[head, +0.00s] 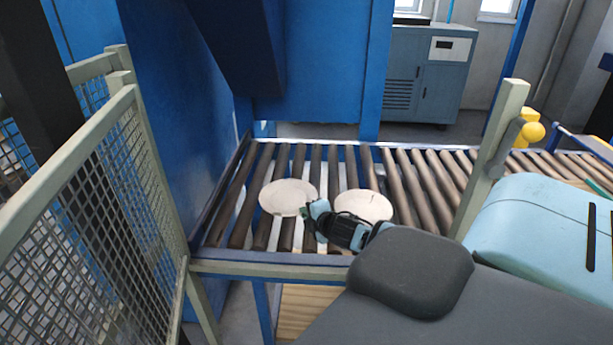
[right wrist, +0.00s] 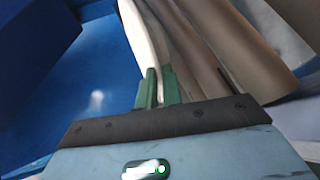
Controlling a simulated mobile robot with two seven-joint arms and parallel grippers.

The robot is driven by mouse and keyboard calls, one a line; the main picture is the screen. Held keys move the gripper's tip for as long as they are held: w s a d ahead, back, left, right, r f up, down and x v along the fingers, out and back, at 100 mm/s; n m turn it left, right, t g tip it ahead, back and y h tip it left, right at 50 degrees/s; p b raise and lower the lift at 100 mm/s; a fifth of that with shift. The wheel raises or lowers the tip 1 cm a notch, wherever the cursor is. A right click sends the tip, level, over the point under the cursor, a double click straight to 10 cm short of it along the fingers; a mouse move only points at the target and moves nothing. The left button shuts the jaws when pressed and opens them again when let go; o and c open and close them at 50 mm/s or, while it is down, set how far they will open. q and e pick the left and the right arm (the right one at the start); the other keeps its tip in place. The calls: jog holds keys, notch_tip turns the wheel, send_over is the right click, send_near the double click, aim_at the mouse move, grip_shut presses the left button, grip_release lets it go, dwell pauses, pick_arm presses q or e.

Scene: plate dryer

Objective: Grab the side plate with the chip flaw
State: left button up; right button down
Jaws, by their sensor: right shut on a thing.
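Two pale round plates are at the roller conveyor. My right gripper (head: 309,211) reaches the near right rim of the left plate (head: 288,196). In the right wrist view its green fingers (right wrist: 158,88) are shut on the rim of this plate (right wrist: 143,38), seen nearly edge-on. The right plate (head: 363,205) lies on the rollers, its near edge partly hidden behind my right arm. I cannot make out a chip on either plate at this size. My left gripper is not in view.
The roller conveyor (head: 408,190) runs on to the right, with bare rollers beyond the plates. A mesh fence (head: 95,215) stands at left. A blue machine wall (head: 318,70) is behind, and a pale post (head: 497,155) stands at right.

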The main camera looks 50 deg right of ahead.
jog(key=s+a, duration=0.2)
jog(key=a, duration=0.2)
jog(key=s+a+r, duration=0.1)
jog(key=s+a, duration=0.2)
jog(key=a, duration=0.2)
jog(key=s+a, duration=0.2)
jog(key=a, duration=0.3)
jog(key=shift+s+r, duration=0.35)
jog(key=shift+s, duration=0.05)
